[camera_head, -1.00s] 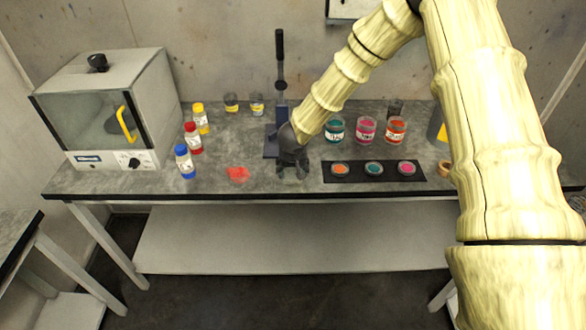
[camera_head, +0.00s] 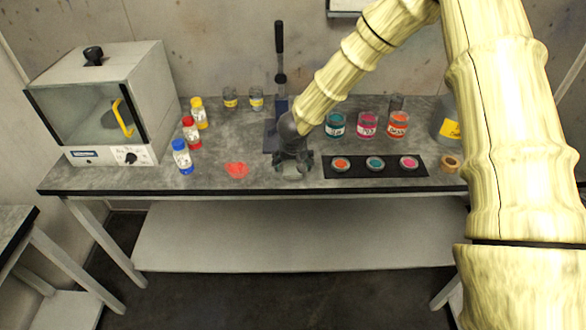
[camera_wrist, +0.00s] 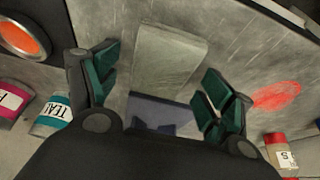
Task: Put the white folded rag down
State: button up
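The white folded rag (camera_wrist: 168,55) looks pale grey-white and lies flat on the grey bench top. It also shows in the head view (camera_head: 295,176) near the bench's front edge, partly hidden by my gripper. My gripper (camera_head: 293,168) is low over the bench there. In the wrist view my gripper (camera_wrist: 160,85) has its green-padded fingers spread wide, with visible gaps between them and the rag's sides.
A red smear (camera_head: 236,170) lies left of the rag. A black strip (camera_head: 348,173) with several small colour pots is close on the right. A blue press (camera_head: 280,90) stands behind. Several capped bottles and a glass-fronted booth (camera_head: 105,105) are further left.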

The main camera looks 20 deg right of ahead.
jog(key=b+v, duration=0.1)
jog(key=v, duration=0.8)
jog(key=shift+s+a+r, duration=0.2)
jog(key=shift+s+r, duration=0.1)
